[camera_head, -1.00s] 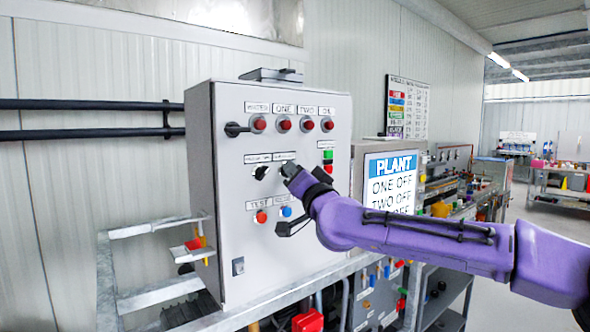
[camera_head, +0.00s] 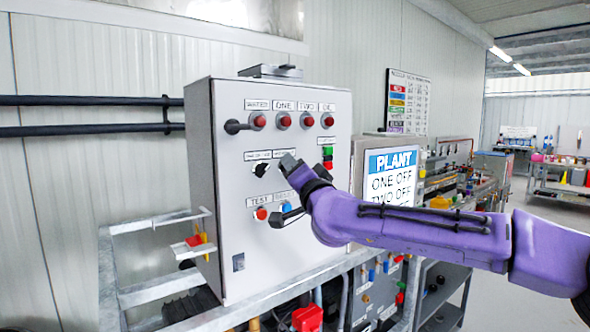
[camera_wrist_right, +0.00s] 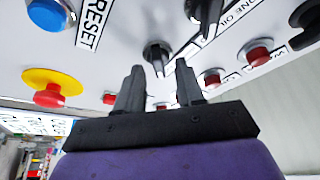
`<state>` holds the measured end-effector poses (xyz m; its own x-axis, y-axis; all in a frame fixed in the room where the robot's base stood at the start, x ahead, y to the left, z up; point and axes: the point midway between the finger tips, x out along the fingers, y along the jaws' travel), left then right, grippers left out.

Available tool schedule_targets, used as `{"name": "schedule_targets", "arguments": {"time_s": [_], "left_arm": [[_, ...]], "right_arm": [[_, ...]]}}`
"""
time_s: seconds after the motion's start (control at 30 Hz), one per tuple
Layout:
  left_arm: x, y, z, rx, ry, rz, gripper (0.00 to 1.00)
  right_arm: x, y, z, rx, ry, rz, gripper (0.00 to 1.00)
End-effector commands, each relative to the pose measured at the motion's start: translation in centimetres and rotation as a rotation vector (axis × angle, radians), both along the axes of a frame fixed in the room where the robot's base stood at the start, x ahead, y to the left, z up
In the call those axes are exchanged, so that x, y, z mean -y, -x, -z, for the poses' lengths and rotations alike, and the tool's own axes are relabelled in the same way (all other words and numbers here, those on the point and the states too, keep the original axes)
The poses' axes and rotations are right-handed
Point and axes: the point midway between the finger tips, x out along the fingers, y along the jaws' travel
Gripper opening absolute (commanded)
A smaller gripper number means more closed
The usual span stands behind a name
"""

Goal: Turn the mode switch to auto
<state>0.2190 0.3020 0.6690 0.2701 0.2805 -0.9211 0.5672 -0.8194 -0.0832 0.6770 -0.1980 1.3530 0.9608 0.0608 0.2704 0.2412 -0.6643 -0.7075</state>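The grey control panel (camera_head: 225,190) fills the middle of the head view. My right gripper (camera_head: 288,163) is at its face, below the row of red lamps, and covers the spot under the right one of two small labels. In the right wrist view my right gripper (camera_wrist_right: 159,72) is open, fingers apart. A black rotary knob (camera_wrist_right: 157,54), apparently the mode switch, lies just beyond and between the fingertips; no grip on it shows. Its setting is unclear. A second black knob (camera_head: 262,170) sits to its left in the head view. My left gripper is out of view.
A red button (camera_head: 261,213) and a blue button (camera_head: 286,207) sit below the knobs. Green and red buttons (camera_head: 327,153) are to the right. The PLANT screen (camera_head: 391,180) stands right of the panel, behind my right arm.

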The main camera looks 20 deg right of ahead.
Motion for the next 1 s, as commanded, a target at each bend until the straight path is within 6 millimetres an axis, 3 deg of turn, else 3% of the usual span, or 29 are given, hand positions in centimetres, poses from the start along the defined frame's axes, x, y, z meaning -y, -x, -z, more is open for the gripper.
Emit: {"name": "schedule_targets", "arguments": {"time_s": [0.33,0.7,0.83,1.0], "left_arm": [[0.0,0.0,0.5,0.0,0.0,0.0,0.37],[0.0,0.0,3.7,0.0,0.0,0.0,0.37],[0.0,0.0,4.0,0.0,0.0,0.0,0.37],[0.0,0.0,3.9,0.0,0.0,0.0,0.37]], "right_arm": [[0.0,0.6,0.3,0.001,0.0,-0.001,0.37],[0.5,8.4,2.5,0.004,-0.001,-0.001,0.37],[0.6,9.8,2.9,0.0,-0.001,0.0,0.37],[0.6,10.2,2.9,-0.001,0.0,0.001,0.37]]}}
